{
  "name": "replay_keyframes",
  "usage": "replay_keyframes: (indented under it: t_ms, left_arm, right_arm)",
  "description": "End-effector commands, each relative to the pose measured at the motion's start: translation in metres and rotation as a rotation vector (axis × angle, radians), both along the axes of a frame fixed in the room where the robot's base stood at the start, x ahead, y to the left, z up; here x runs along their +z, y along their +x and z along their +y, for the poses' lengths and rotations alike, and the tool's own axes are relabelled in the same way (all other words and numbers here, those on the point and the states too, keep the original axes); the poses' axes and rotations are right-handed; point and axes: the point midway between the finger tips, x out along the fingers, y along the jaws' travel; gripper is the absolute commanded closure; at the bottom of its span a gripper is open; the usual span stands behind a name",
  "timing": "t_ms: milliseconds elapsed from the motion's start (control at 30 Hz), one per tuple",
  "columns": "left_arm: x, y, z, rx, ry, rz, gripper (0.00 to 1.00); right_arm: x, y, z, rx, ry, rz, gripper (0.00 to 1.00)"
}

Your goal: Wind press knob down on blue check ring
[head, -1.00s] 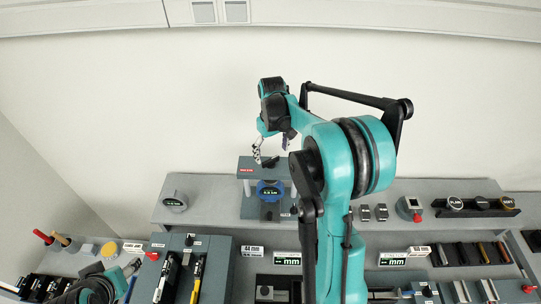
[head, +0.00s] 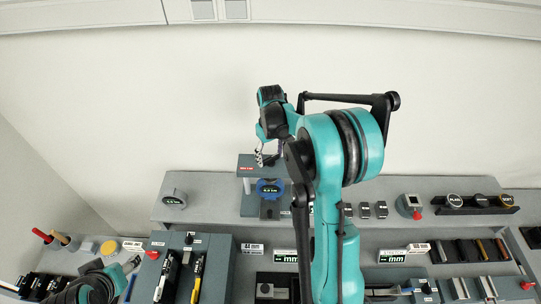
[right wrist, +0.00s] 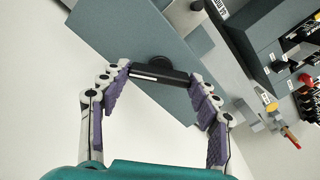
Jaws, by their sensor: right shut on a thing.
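The grey press (head: 246,163) stands on the raised shelf. The blue check ring (head: 270,186), with a dark display, sits in it below the top plate; its reading is too small to be sure of. My right gripper (head: 266,158) is above the press top. In the right wrist view my right gripper (right wrist: 160,75) has its purple-padded fingers closed on the two ends of the black press knob (right wrist: 158,75), over the grey top plate. The ring is hidden there. My left arm shows at the lower left (head: 96,286); its finger opening is unclear.
A round grey gauge (head: 174,199) stands left of the press.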

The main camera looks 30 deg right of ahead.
Motion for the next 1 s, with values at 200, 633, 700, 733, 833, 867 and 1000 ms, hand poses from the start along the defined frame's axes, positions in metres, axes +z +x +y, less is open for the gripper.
replay_keyframes:
  t_ms: [200, 633, 700, 733, 833, 867, 1000]
  left_arm:
    - [-0.006, 0.000, 0.000, 0.000, 0.000, 0.000, 0.42]
    - [-0.031, 0.000, 0.000, 0.000, 0.000, 0.000, 0.42]
    - [-0.035, 0.000, 0.000, 0.000, 0.000, 0.000, 0.42]
    - [-0.036, 0.000, 0.000, 0.000, 0.000, 0.000, 0.42]
    - [-0.041, 0.000, 0.000, 0.000, 0.000, 0.000, 0.42]
    - [-0.042, 0.000, 0.000, 0.000, 0.000, 0.000, 0.42]
    - [-0.048, 0.000, 0.000, 0.000, 0.000, 0.000, 0.42]
  right_arm:
    - [-0.001, -0.001, 0.000, -0.057, 0.000, 0.002, 0.67]
    - [-0.002, -0.001, 0.000, -0.398, 0.000, 0.002, 0.67]
    - [-0.002, -0.001, 0.000, -0.464, -0.001, 0.002, 0.67]
    - [-0.002, -0.001, 0.000, -0.492, -0.001, 0.002, 0.67]
    - [-0.002, -0.001, 0.000, -0.583, -0.001, 0.002, 0.67]
    - [-0.002, -0.001, 0.000, -0.609, -0.001, 0.002, 0.67]
    - [-0.001, -0.001, 0.000, -0.720, -0.001, 0.002, 0.67]
